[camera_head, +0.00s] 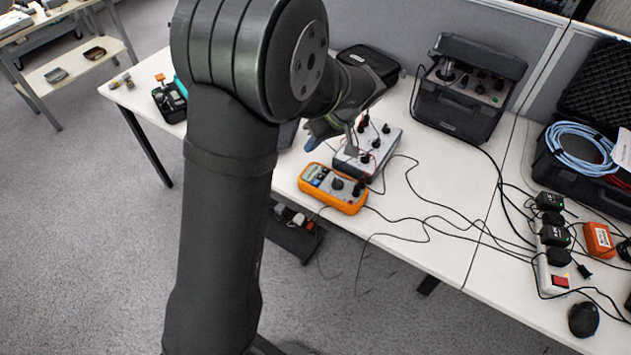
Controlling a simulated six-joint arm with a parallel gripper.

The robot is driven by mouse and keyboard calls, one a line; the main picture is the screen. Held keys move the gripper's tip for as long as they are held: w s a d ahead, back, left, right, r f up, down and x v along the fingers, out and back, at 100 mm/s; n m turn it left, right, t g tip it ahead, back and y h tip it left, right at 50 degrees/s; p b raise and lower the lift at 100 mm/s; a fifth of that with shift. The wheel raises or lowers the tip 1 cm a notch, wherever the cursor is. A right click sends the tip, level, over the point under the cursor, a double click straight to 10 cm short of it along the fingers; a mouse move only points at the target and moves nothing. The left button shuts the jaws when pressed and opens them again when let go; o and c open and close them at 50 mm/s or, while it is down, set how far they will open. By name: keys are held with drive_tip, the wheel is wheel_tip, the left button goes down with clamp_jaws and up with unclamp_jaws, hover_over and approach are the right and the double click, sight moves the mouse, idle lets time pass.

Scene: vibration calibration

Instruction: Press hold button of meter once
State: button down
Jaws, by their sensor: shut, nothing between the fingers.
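The meter (333,189) is an orange handheld unit with a small display at its left end and a dark dial near its middle. It lies flat near the front edge of the white table (440,190). Its hold button is too small to tell apart in this view. My gripper (352,150) is shut and empty, pointing down just behind and above the meter, over the grey box behind it. It looks apart from the meter. My arm hides the table to the left of the meter.
A grey box with knobs (381,147) stands right behind the meter. A black case (369,65) and an open black instrument case (462,100) are further back. Thin cables run across the table to a power strip (553,262) at right. The front middle is mostly clear.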

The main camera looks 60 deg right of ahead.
sight(316, 183)
drive_tip(key=shift+s+d+f+m+t+h, duration=0.15)
drive_tip(key=shift+s+d+f+m+t, duration=0.05)
drive_tip(key=shift+f+m+t, duration=0.45)
drive_tip(key=shift+s+d+f+m+t+h, duration=0.15)
drive_tip(key=shift+s+f+m+t+h, duration=0.05)
drive_tip(key=shift+f+m+t, duration=0.45)
drive_tip(key=shift+s+d+f+m+t+h, duration=0.15)
drive_tip(key=shift+s+d+f+m+t, duration=0.05)
drive_tip(key=shift+f+m+t, duration=0.4)
drive_tip(key=shift+f, duration=4.4)
drive_tip(key=shift+f, duration=0.15)
drive_tip(key=shift+f, duration=0.25)
drive_tip(key=shift+f, duration=0.4)
drive_tip(key=shift+r, duration=0.8)
